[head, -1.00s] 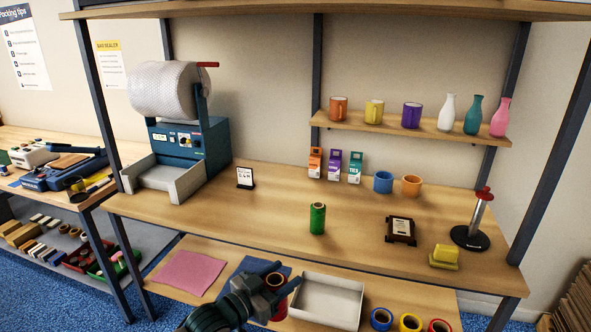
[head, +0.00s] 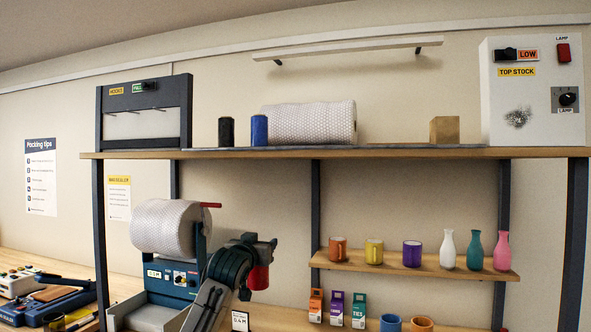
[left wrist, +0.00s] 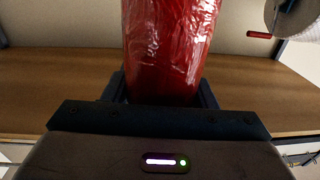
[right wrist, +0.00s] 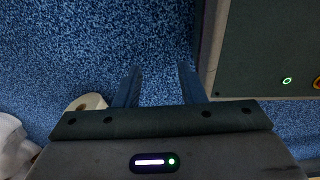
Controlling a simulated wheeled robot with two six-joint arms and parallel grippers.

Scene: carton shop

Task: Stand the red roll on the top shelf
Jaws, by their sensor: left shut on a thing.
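The red roll (head: 258,278) is held in my left gripper (head: 262,266), above the worktable and well below the top shelf (head: 400,153). In the left wrist view the shiny red roll (left wrist: 168,45) stands lengthwise between the closed fingers (left wrist: 165,90). On the top shelf a black roll (head: 226,131) and a blue roll (head: 259,130) stand upright side by side. My right gripper (right wrist: 160,72) shows only in the right wrist view, open and empty over blue carpet.
A hook frame (head: 145,112) stands left of the rolls, and a large bubble-wrap roll (head: 312,123) lies right of them. A cardboard box (head: 444,130) and white control box (head: 535,90) are farther right.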

